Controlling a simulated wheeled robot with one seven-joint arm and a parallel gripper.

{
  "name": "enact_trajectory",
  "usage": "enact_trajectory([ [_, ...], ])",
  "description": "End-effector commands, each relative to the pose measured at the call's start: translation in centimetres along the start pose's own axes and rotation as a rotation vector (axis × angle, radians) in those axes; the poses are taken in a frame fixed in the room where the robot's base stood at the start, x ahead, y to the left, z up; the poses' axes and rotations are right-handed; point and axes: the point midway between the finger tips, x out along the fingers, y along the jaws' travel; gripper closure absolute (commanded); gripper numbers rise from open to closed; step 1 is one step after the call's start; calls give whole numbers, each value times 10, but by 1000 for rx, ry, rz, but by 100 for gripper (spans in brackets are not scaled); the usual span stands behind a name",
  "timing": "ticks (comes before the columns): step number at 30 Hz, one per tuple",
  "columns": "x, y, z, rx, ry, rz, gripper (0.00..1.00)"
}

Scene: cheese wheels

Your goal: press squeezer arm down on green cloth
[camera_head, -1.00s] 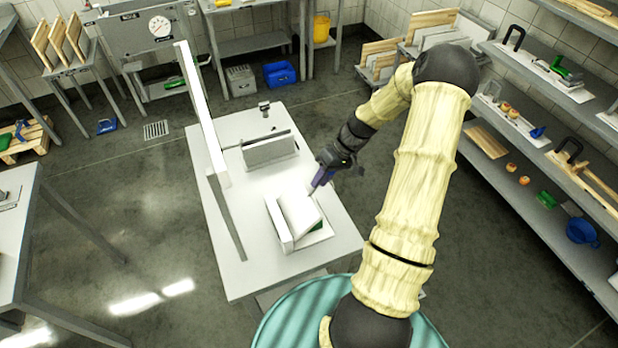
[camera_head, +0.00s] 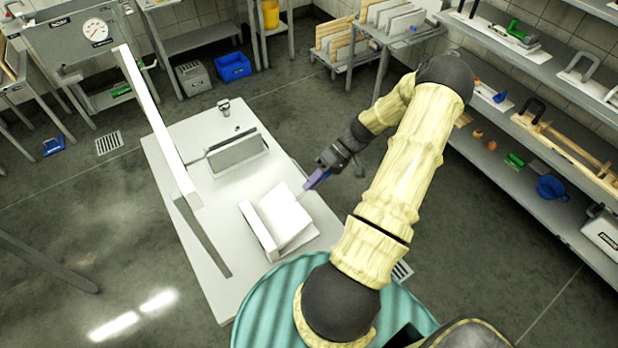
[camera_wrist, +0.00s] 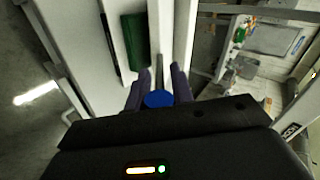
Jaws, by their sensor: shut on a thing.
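The squeezer is a white box (camera_head: 256,230) on the white table, with a pale plate (camera_head: 286,212) lying in or against it. My gripper (camera_head: 316,180), with purple fingers, is at the plate's upper right corner. In the wrist view, the fingers (camera_wrist: 158,92) close around a blue knob (camera_wrist: 158,99) at the end of a thin grey rod (camera_wrist: 158,68), which appears to be the squeezer arm's handle. The green cloth (camera_wrist: 133,42) shows left of the rod, between white walls. The head view does not show the cloth.
A tall white post (camera_head: 150,115) rises left on the table (camera_head: 190,130). A grey upright panel (camera_head: 235,155) stands behind the squeezer. Shelves (camera_head: 545,140) with tools line the right. A blue bin (camera_head: 233,67) is at the back.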

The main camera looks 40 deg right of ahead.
Motion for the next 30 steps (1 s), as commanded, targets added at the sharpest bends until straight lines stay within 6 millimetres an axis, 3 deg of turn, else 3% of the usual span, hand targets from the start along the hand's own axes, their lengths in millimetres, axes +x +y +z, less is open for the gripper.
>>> enact_trajectory([
  [9, -1, 0, -2, -4, 6, 3, 100],
  [10, -1, 0, -2, -4, 6, 4, 71],
  [11, -1, 0, -2, -4, 6, 4, 68],
  [23, -5, 1, -2, -2, 1, 3, 68],
  [30, -41, 3, -2, 0, 4, 6, 68],
])
